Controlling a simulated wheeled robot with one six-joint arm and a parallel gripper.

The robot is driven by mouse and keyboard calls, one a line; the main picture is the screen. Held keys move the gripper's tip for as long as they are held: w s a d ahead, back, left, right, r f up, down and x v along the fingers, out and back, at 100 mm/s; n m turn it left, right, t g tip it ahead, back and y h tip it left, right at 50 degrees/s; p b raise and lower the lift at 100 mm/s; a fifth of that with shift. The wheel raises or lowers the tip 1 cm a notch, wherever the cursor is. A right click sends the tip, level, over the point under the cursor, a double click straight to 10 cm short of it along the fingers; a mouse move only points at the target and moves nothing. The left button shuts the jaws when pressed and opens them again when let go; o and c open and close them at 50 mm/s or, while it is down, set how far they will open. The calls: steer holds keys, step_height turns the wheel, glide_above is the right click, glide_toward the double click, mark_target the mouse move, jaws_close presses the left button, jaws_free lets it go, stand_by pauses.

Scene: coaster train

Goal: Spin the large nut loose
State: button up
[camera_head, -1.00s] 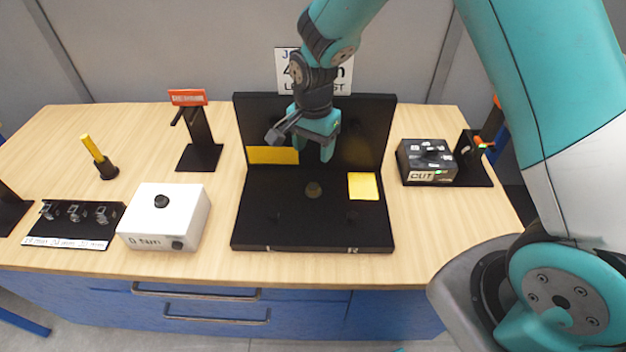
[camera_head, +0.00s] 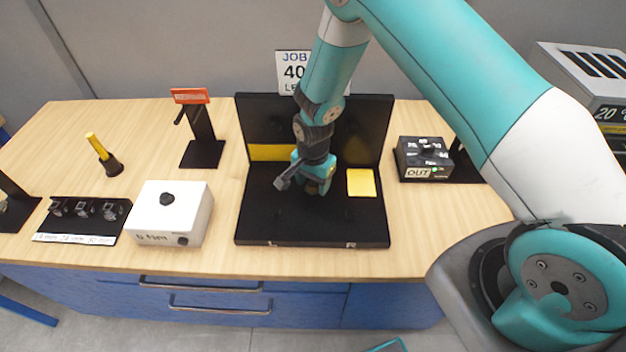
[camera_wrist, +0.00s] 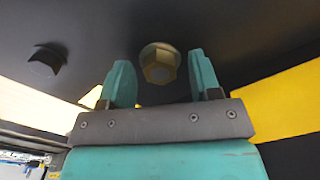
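The large nut (camera_wrist: 159,64) is a brass-coloured hexagon on a round flange, set in the black board (camera_head: 262,222). In the wrist view it sits between the two teal fingers, with a gap visible on each side. My gripper (camera_head: 314,184) is open and low over the middle of the board's flat part; it also shows in the wrist view (camera_wrist: 160,70). In the head view the gripper mostly hides the nut.
A yellow square (camera_head: 361,183) lies right of my gripper, and the board's upright back stands close behind. A white box (camera_head: 172,212) and a black stand (camera_head: 203,153) are to the left. A black switch box (camera_head: 424,160) is to the right.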

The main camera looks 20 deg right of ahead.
steer(key=c, duration=0.9)
steer(key=shift+n, duration=0.3)
